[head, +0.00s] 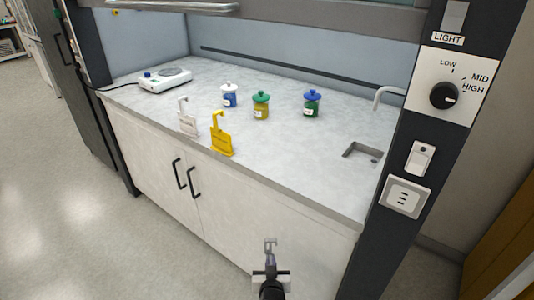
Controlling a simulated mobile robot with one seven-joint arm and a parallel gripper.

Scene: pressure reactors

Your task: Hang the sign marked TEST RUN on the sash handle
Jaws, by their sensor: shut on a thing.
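My gripper (271,274) is at the bottom centre, in front of the cabinet and below the counter edge. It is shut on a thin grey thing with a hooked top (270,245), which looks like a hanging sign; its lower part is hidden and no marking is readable. A white sign (187,123) and a yellow sign (221,139), both with hooks, stand upright near the front edge of the counter. Their lettering is too small to read. The sash handle (180,6), a pale horizontal bar, runs along the top left, well above and apart from my gripper.
On the counter (300,160) stand a hotplate (165,79) and jars with white (229,95), green (261,105) and blue (312,103) lids. A sink (362,152) and tap are at right. A dark post (400,165) with controls edges the hood. Floor at left is clear.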

